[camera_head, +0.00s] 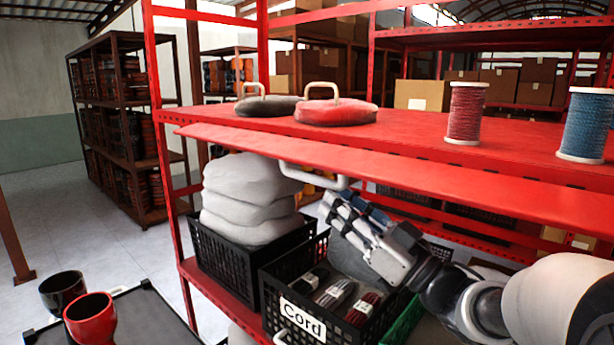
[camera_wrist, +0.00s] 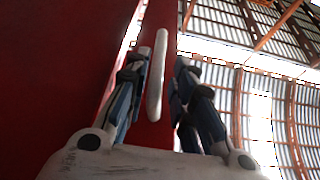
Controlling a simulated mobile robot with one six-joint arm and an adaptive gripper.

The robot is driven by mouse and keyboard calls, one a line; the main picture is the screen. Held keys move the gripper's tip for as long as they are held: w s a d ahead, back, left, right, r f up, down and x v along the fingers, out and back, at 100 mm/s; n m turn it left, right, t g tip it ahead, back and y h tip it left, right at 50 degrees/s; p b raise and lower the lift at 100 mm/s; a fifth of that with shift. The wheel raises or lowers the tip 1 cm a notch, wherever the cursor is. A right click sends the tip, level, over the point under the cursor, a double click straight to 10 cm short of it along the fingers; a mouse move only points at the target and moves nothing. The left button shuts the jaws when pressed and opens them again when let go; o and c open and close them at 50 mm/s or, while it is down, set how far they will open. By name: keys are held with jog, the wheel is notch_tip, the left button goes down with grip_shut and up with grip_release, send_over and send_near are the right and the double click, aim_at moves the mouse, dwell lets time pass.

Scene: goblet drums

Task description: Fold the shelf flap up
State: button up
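The red shelf flap (camera_head: 420,178) juts out along the front edge of the red shelf, sloping slightly. A white bar handle (camera_head: 318,180) hangs under its front edge. In the wrist view the handle (camera_wrist: 157,75) stands between my two fingers, with the red flap (camera_wrist: 60,70) filling the left side. My gripper (camera_head: 336,202) is below the flap, close to the handle. In the wrist view its fingers (camera_wrist: 160,88) are apart, one on each side of the handle, with gaps visible. The handle's far end is partly hidden.
On the shelf top (camera_head: 410,130) lie a dark disc (camera_head: 268,107) and a red disc (camera_head: 337,113) with handles, plus red (camera_head: 466,112) and blue (camera_head: 586,125) thread spools. Below are a crate of white sacks (camera_head: 250,200) and a "Cord" crate (camera_head: 302,311). Drums (camera_head: 90,320) stand lower left.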

aim_at(306, 173)
jog(key=x, duration=0.9)
jog(key=shift+c, duration=0.4)
grip_shut()
